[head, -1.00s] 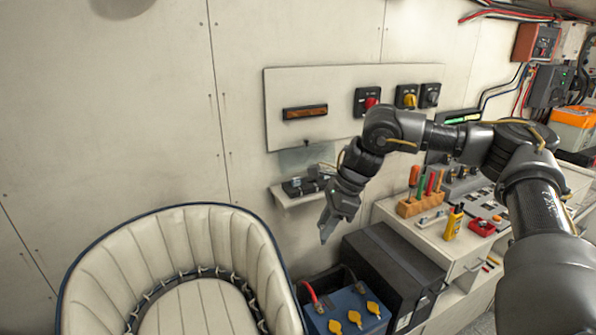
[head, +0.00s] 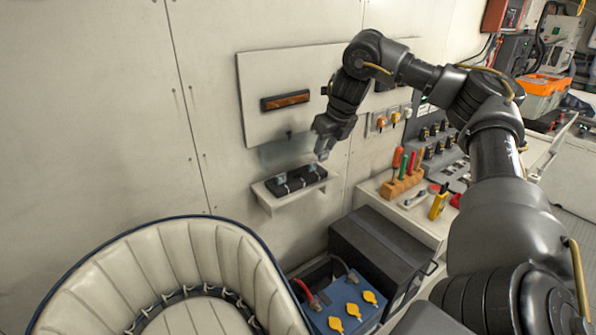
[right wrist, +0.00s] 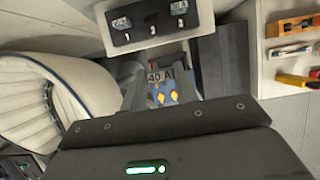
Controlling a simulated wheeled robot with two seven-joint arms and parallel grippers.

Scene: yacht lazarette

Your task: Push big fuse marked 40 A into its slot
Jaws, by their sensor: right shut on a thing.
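The big fuse marked 40 A (right wrist: 160,76) is between the fingers of my right gripper (head: 322,153), its label facing the camera in the right wrist view; in the head view only a small pale bit shows at the fingertips. The gripper is shut on it, above and right of the black fuse block (head: 296,181) in the head view. The block also shows at the top of the right wrist view (right wrist: 150,25), with two labelled fuses, one at the left (right wrist: 122,24) and one at the right (right wrist: 179,8). The fuse is apart from the block.
The block sits on a small white wall shelf (head: 266,198). A clear panel (head: 285,152) is on the wall behind it. Below are a blue battery (head: 345,306) with yellow caps and a dark box (head: 382,262). A cream seat (head: 160,260) stands at the left.

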